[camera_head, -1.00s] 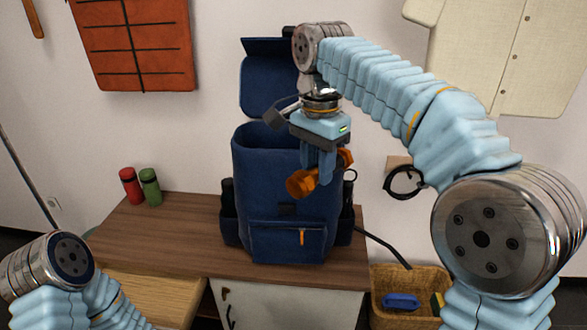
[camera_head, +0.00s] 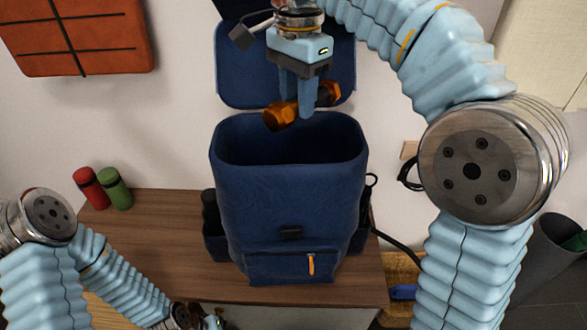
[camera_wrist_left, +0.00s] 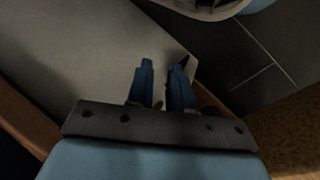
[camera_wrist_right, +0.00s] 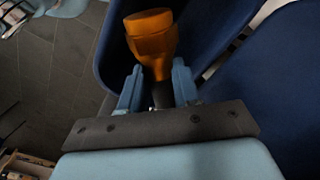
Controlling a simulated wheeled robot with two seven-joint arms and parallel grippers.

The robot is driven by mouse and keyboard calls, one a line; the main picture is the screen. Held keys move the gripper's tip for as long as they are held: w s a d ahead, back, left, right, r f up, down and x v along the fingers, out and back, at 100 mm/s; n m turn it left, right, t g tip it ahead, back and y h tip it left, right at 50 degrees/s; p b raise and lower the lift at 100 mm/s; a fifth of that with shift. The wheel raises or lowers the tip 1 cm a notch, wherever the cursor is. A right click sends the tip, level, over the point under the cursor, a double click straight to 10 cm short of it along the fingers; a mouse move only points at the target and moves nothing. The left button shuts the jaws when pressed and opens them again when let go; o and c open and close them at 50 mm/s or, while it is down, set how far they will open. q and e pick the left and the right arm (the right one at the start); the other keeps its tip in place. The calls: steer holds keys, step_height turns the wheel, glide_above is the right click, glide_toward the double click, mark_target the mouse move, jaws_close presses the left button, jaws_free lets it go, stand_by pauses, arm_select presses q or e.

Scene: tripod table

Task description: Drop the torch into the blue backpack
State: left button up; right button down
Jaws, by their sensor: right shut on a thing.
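The blue backpack (camera_head: 290,205) stands upright on the wooden table, its top open and its flap raised behind it. The orange and black torch (camera_head: 281,115) is held above the backpack's opening in the head view. My right gripper (camera_head: 296,108) is shut on the torch's middle, and the torch lies roughly level across the fingers. In the right wrist view the torch's orange head (camera_wrist_right: 150,32) sticks out beyond the fingers, with the blue backpack (camera_wrist_right: 195,45) around it. My left gripper (camera_wrist_left: 160,75) shows in the left wrist view with its fingers apart and nothing between them.
A red bottle (camera_head: 91,188) and a green bottle (camera_head: 115,188) stand at the left of the wooden table (camera_head: 160,235). A dark bin (camera_head: 550,260) stands on the right, near a wicker basket (camera_head: 398,268). An orange organiser hangs on the wall (camera_head: 75,35).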

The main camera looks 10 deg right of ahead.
steer(key=shift+s+f, duration=0.1)
steer(key=shift+f, duration=2.4)
steer(key=c, duration=0.7)
jaws_free()
steer(key=shift+c, duration=0.2)
steer(key=shift+r, duration=0.1)
step_height(320, 180, up, 7)
steer(key=shift+r, duration=0.15)
